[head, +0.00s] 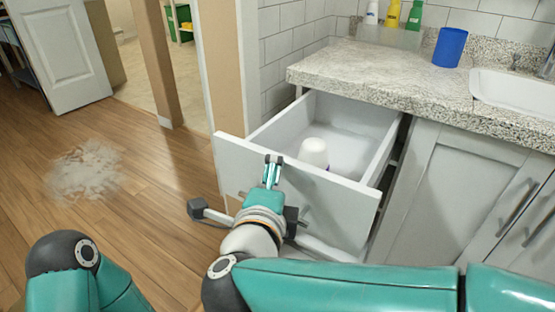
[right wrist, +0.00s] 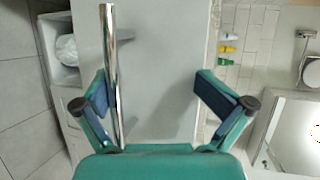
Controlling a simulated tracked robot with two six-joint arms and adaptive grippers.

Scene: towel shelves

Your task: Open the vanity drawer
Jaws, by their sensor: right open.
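The vanity drawer (head: 350,200) is pulled well out from under the counter, and its white interior shows. A white rounded container (head: 314,152) stands inside it. My right gripper (head: 273,160) is at the outer face of the drawer front, seen edge-on in the head view. In the right wrist view my right gripper (right wrist: 155,95) has its fingers spread wide. A shiny metal bar handle (right wrist: 111,50) shows there, close beside the left finger in the picture and well apart from the other. I cannot tell whether that finger touches it. My left gripper is not in view.
A speckled counter (head: 400,75) with a blue cup (head: 450,46), bottles (head: 393,14) and a sink (head: 510,90) stands above. Cabinet doors (head: 450,185) are to the right. The wood floor at left is clear except for a pale patch (head: 85,172).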

